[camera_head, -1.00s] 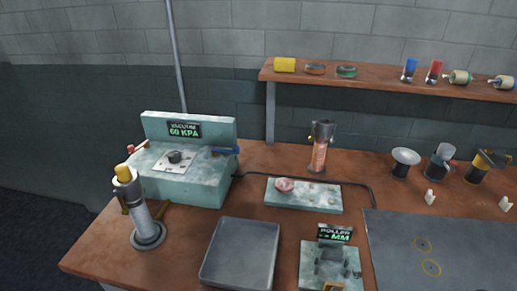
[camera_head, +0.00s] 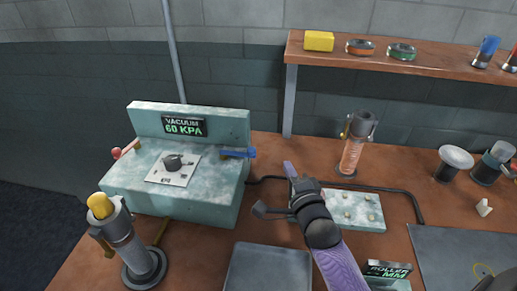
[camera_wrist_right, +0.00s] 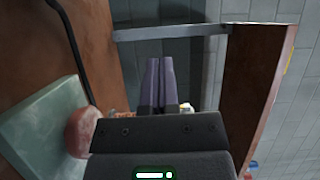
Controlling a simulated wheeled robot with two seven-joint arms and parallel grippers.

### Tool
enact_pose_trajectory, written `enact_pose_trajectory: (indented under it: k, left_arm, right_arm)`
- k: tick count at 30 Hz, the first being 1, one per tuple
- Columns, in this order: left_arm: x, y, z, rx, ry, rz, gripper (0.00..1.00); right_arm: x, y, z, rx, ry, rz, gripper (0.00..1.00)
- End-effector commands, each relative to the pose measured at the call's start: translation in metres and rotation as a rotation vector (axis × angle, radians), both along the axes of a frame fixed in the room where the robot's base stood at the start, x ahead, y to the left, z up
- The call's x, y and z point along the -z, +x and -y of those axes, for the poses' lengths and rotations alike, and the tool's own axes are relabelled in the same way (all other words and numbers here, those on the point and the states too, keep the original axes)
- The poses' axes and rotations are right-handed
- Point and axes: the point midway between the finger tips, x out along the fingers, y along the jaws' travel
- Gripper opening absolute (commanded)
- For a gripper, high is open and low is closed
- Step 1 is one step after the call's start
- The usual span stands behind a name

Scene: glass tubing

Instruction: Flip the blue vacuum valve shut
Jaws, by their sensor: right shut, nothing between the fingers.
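The blue vacuum valve (camera_head: 238,153) is a small blue lever at the right side of the pale green vacuum box (camera_head: 215,200). It points out to the right and lies about level. The box's display (camera_head: 184,126) reads "VACUUM 60 KPA". My right gripper (camera_head: 289,168), with purple fingers, is shut and empty. In the head view it shows to the right of the blue lever, apart from it. In the right wrist view the fingers (camera_wrist_right: 158,62) lie side by side; the valve does not show there. My left gripper is not in view.
A yellow-topped cylinder (camera_head: 130,240) stands front left. A torch-like upright tool (camera_head: 354,145) stands behind my right arm. The shelf (camera_head: 400,75) is at the back.

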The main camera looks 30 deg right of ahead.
Motion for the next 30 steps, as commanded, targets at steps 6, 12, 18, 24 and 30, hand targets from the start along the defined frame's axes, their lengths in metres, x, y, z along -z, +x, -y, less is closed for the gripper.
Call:
enact_pose_trajectory:
  k: [6,12,18,24,30]
  left_arm:
    - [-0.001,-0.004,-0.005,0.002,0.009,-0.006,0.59]
    - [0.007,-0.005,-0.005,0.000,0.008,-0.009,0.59]
    - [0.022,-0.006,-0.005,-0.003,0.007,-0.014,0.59]
    - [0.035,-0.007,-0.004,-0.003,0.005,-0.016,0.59]
    - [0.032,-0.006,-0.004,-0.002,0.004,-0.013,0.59]
  right_arm:
    - [-0.001,0.000,0.000,-0.001,-0.003,-0.003,0.00]
    - [0.001,0.021,0.004,-0.002,-0.005,-0.002,0.00]
    - [0.002,0.064,0.012,-0.002,-0.004,-0.004,0.00]
    - [0.000,0.099,0.013,-0.004,-0.001,-0.006,0.00]
    - [0.000,0.094,-0.014,-0.003,-0.002,-0.005,0.00]
